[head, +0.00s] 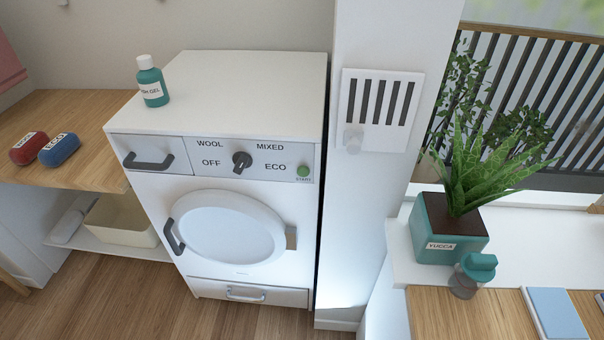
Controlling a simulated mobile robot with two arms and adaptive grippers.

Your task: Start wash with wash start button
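The green wash start button (303,171) sits at the right end of the control panel (199,171) on the white washing machine (233,88). A dark programme knob (241,160) is left of the button, among the labels WOOL, MIXED, OFF and ECO. The round door (228,230) is shut, with a dark handle on its left. The detergent drawer (150,157) at the panel's left looks closed. Neither of my grippers is in the head view. Nothing covers the button.
A teal gel bottle (151,82) stands on the machine top. Red (29,147) and blue (59,149) items lie on the wooden counter (76,112) at left. A white pillar with a vent (381,109) and a potted yucca (449,229) are at right. Space before the machine is clear.

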